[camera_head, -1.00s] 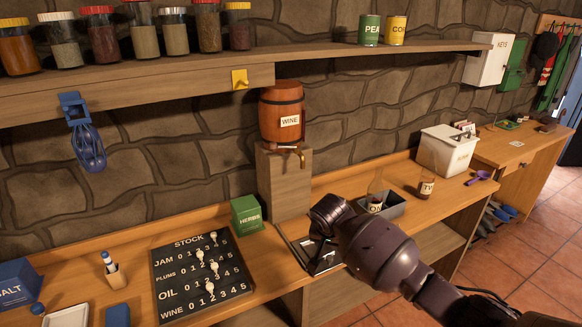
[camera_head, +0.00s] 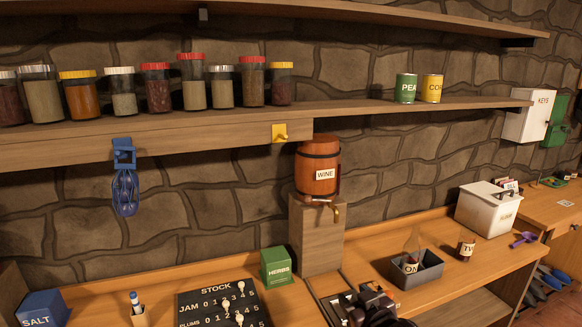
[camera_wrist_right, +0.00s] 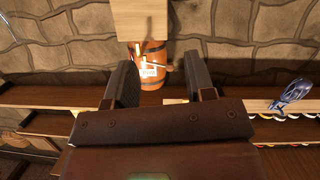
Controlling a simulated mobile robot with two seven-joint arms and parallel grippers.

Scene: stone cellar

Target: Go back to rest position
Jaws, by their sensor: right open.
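My right gripper (camera_head: 368,306) shows at the bottom edge of the head view, in front of the counter, with most of my arm out of the frame. In the right wrist view my right gripper (camera_wrist_right: 160,76) is open, its two dark fingers apart with nothing between them. The wine barrel (camera_wrist_right: 153,68) appears upside down beyond the fingers, apart from them. In the head view the wine barrel (camera_head: 317,168) stands upright on a wooden block (camera_head: 316,236). My left gripper is in neither view.
A grey tray (camera_head: 428,272) holding a bottle stands right of my gripper. The stock board (camera_head: 222,303) and green herbs box (camera_head: 277,266) are to the left. A long shelf (camera_head: 230,125) carries jars and cans. A white bin (camera_head: 487,209) stands farther right.

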